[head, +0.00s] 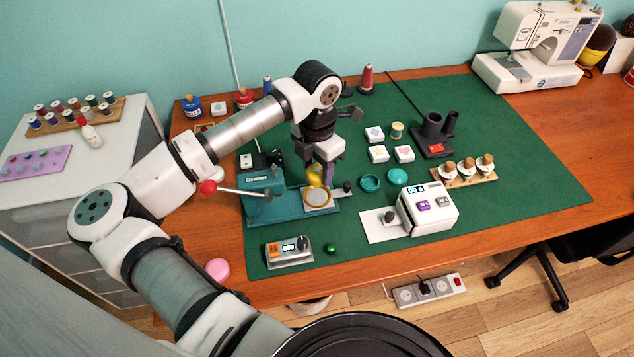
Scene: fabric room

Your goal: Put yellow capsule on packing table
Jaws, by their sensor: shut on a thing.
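The yellow capsule (315,177) shows between the fingers of my gripper (322,176), which points down. My gripper is shut on it. The capsule is just above or at the round tan plate (318,197) on the teal machine; I cannot tell whether they touch. My fingers partly hide the capsule. A wooden table (540,120) carries a large green mat (540,185), and the machine stands on this mat. No label marks any surface as the packing table.
The teal machine (262,184) has a red-knobbed lever (208,187) sticking out left. A white device (428,210), small boxes (378,153), teal lids (397,177) and a control box (288,251) stand nearby. A green ball (331,249) lies in front. The mat's right side is clear.

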